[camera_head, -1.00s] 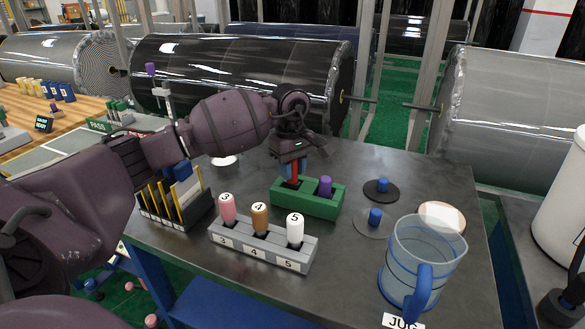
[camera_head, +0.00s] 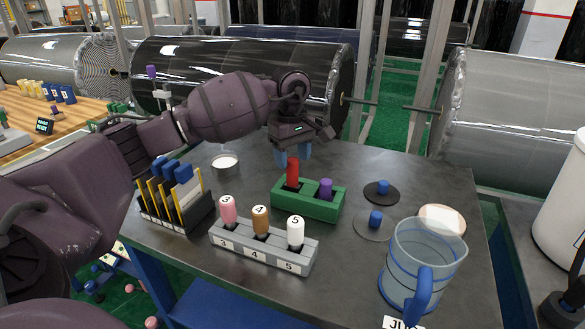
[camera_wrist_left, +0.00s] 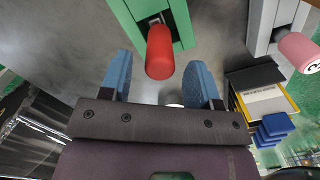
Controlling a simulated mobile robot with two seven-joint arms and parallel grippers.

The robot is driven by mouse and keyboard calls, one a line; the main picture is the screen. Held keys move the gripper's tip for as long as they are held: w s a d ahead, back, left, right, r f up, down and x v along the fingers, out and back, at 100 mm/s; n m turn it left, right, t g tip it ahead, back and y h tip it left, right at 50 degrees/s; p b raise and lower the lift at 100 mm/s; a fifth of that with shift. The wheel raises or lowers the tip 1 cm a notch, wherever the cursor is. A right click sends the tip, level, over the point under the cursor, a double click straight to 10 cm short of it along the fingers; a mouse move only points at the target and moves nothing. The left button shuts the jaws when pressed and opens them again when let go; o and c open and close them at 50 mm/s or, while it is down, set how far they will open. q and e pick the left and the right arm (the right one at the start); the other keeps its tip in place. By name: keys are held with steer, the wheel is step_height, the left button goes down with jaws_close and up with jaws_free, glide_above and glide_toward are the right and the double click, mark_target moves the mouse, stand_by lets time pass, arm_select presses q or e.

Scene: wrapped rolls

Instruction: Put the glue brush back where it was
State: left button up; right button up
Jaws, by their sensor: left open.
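A red handle (camera_head: 293,172), which I take to be the glue brush, stands upright in the left hole of the green holder (camera_head: 318,209). A purple handle (camera_head: 325,188) stands in the hole beside it. No bristles show. My left gripper (camera_head: 292,154) is just behind and above the red handle, open and empty. In the left wrist view the red handle (camera_wrist_left: 160,52) shows between the two spread blue fingertips, seated in the green holder (camera_wrist_left: 181,18), and neither finger appears to touch it. My right gripper is not in view.
A grey block (camera_head: 265,248) with pink, brown and white pegs stands in front. A rack (camera_head: 176,212) with blue-topped items is at left. Discs with blue knobs (camera_head: 376,217) and a clear jug (camera_head: 424,262) are at right. The table is clear behind the holder.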

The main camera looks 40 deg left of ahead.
arm_select(q)
steer(key=r, duration=0.7)
steer(key=shift+a+r, duration=0.2)
steer(key=shift+r, duration=0.15)
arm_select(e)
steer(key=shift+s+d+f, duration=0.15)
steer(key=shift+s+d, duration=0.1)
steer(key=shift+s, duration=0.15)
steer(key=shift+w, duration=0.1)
arm_select(q)
steer(key=shift+r, duration=0.15)
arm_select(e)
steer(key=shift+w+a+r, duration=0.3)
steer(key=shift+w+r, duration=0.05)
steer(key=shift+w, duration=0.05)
